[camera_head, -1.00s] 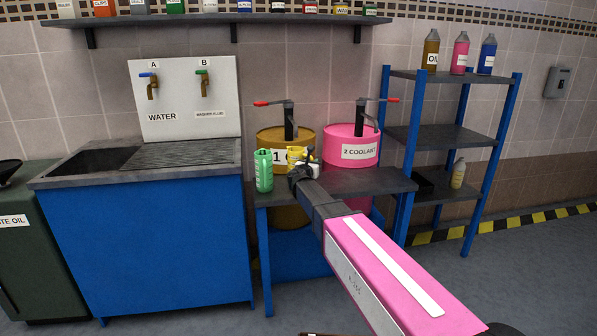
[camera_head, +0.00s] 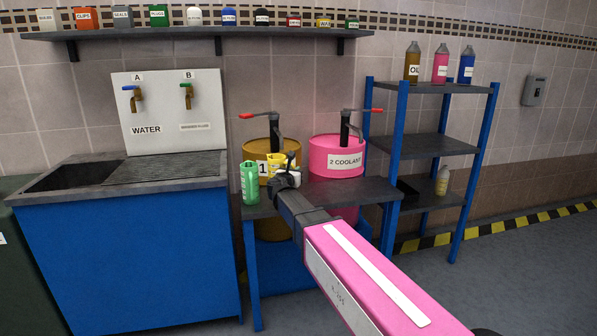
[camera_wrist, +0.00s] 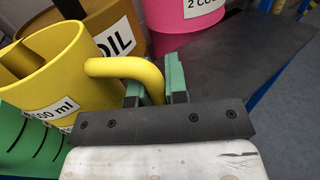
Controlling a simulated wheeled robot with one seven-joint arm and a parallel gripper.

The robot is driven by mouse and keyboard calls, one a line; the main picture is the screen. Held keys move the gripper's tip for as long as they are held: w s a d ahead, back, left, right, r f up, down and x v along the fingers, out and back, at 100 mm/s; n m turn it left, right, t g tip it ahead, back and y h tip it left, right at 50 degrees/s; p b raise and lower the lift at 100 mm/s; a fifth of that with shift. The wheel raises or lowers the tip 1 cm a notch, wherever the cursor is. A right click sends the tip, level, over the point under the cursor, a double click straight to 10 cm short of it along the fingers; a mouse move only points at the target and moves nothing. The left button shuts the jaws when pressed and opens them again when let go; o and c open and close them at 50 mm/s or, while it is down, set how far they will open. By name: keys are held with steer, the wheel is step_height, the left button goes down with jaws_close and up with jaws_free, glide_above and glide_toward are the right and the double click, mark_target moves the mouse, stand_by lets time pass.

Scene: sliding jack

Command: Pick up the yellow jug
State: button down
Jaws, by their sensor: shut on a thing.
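The yellow jug (camera_wrist: 45,72) fills the left of the wrist view, with a curved handle on its right side and a label ending in "00 ml". My gripper (camera_wrist: 158,85) is shut on the handle, with one green finger on each side of it. In the head view the jug (camera_head: 274,161) is small and partly hidden behind my gripper (camera_head: 287,171), above or on the dark table in front of the drums. Whether its base touches the table cannot be told.
A green jug (camera_head: 249,184) stands close at the left of the yellow one. A brown oil drum (camera_head: 253,152) and a pink coolant drum (camera_head: 331,156) with pump levers stand just behind. The table (camera_head: 345,190) is bare at its right.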

steer(key=v, duration=1.2)
steer(key=shift+s, duration=0.35)
